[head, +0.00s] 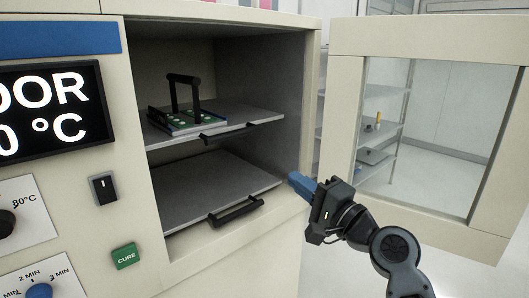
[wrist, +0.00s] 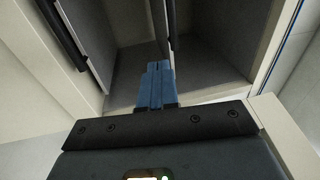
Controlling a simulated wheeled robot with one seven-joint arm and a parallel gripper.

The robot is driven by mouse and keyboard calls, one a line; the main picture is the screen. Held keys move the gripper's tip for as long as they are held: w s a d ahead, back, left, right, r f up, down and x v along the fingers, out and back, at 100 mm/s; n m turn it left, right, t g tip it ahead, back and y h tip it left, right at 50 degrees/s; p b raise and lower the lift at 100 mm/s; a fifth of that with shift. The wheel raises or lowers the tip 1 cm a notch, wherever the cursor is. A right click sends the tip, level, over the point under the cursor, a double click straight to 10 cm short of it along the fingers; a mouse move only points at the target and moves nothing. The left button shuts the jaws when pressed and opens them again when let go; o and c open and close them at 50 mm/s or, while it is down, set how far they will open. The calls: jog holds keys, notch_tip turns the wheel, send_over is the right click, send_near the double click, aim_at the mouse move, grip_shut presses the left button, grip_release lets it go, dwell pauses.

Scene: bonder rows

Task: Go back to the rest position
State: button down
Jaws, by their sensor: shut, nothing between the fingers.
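My gripper (head: 298,183) has blue fingers that are shut and empty. In the head view it is at the right front edge of an open oven (head: 168,247), beside the opening and near the lower shelf. The wrist view shows the closed blue fingers (wrist: 155,88) pointing towards the oven's inside. From these views I cannot tell whether the fingertips touch the oven frame.
The oven's glazed door (head: 341,110) stands open at the right, close to my arm. An upper shelf (head: 262,115) bears a green board carrier (head: 190,118) with a black handle. The lower shelf (head: 180,193) is empty. Shelving (head: 392,125) stands behind the door.

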jog(key=s+d+f+n+h+p, duration=0.1)
jog(key=s+d+f+h+p, duration=0.2)
jog(key=s+f, duration=0.7)
jog(key=s+d+f+n+h, duration=0.1)
jog(key=s+d+f+h, duration=0.5)
jog(key=s, duration=0.7)
jog(key=s+r+n+g+h+p, duration=0.1)
jog(key=s+r+n, duration=0.3)
jog(key=s, duration=1)
jog(key=s+r+n+p, duration=0.2)
jog(key=s+r+n, duration=0.3)
jog(key=s, duration=0.9)
jog(key=shift+d+r+g+h+p, duration=0.2)
jog(key=shift+d+g+h+p, duration=0.1)
jog(key=shift+d+g+h, duration=0.15)
jog(key=shift+d, duration=0.15)
